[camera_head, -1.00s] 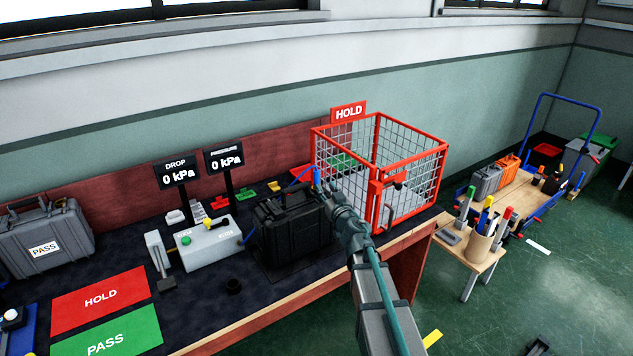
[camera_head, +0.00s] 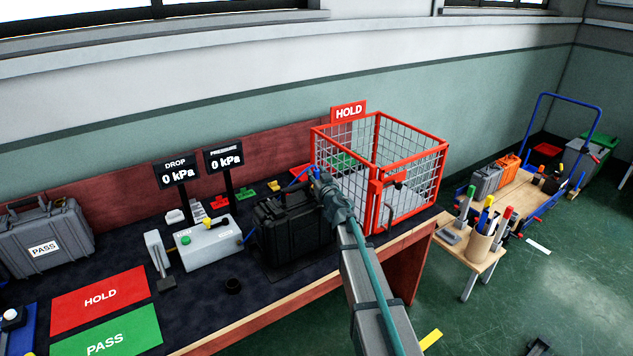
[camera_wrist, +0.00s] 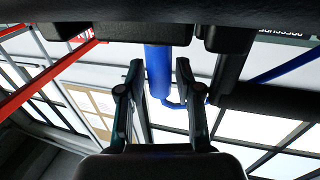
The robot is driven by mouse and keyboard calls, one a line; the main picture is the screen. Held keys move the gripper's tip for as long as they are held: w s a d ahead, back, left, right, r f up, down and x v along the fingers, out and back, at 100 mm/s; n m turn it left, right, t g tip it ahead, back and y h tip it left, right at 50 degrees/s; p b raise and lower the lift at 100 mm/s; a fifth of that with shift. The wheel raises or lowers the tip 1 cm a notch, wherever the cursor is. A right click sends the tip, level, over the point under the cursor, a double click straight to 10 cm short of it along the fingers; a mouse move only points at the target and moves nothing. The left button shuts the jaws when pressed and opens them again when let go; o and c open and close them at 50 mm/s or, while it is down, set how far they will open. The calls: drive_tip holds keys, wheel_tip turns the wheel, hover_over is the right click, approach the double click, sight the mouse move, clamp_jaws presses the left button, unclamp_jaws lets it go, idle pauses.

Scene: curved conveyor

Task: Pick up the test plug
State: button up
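The test plug appears as a blue cylinder (camera_wrist: 158,70) in the wrist view, with a thin blue hose leading off to the right. In the head view, a small blue part (camera_head: 316,173) shows at the top right of the black case (camera_head: 285,235). My gripper (camera_wrist: 159,72) is open, with one finger on each side of the blue cylinder and a visible gap on both sides. In the head view my gripper is at the case's upper right, mostly hidden by my own arm. Whether the plug is seated in the case is hidden.
The red wire cage (camera_head: 420,185) marked HOLD stands close to the right of the case. A grey test box (camera_head: 210,247) and two pressure displays (camera_head: 224,158) are to its left. Red (camera_head: 98,300) and green (camera_head: 108,335) mats lie at the front left.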

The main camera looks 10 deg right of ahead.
clamp_jaws()
drive_tip(key=shift+r, duration=0.15)
